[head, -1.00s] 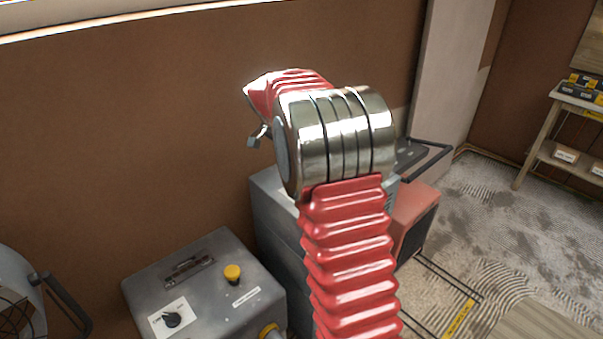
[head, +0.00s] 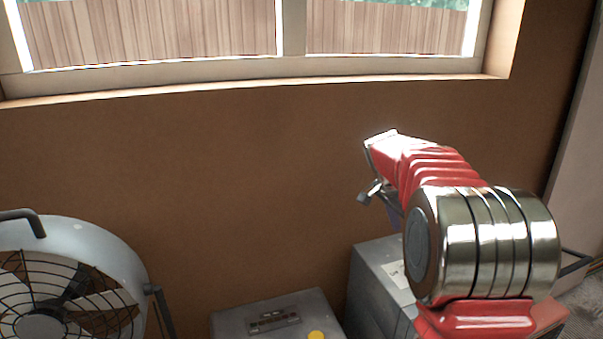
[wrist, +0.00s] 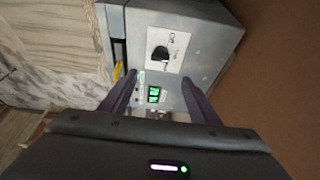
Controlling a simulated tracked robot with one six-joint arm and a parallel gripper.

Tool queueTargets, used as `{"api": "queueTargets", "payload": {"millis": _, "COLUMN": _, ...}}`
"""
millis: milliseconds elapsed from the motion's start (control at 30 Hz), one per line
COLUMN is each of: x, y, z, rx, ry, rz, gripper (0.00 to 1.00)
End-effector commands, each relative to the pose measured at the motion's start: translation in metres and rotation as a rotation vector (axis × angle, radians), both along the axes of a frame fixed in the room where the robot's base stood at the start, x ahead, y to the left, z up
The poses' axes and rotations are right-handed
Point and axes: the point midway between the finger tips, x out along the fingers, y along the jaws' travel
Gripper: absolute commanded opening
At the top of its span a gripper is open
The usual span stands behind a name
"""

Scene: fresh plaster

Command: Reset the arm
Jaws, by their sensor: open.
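My arm, red ribbed sleeve and silver joint, rises at the right of the head view and bends away toward the brown wall. My gripper (head: 370,192) shows only as a small dark tip beyond the sleeve, near the wall and above a grey cabinet (head: 378,277). In the wrist view my gripper (wrist: 157,88) has its two dark fingers spread apart with nothing held between them. Beyond the fingers is a grey box (wrist: 214,50) with a black dial on a white label and a green lit display. I cannot tell the gap between fingers and box.
A large round fan (head: 95,245) stands at the lower left. A grey control box (head: 235,322) with a yellow button is at the bottom middle. A window (head: 250,72) runs along the wall above. The wall space between fan and arm is clear.

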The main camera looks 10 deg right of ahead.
Motion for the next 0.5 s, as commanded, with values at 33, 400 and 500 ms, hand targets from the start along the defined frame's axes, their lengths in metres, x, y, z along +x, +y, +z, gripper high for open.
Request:
{"api": "queueTargets", "payload": {"millis": 33, "x": 0.000, "y": 0.000, "z": 0.000, "rx": 0.000, "ry": 0.003, "rz": 0.008, "gripper": 0.56}}
{"api": "queueTargets", "payload": {"millis": 400, "x": -0.007, "y": 0.013, "z": -0.029, "rx": 0.033, "ry": 0.118, "rz": 0.302, "gripper": 0.56}}
{"api": "queueTargets", "payload": {"millis": 500, "x": -0.020, "y": 0.024, "z": -0.039, "rx": 0.057, "ry": 0.154, "rz": 0.406, "gripper": 0.56}}
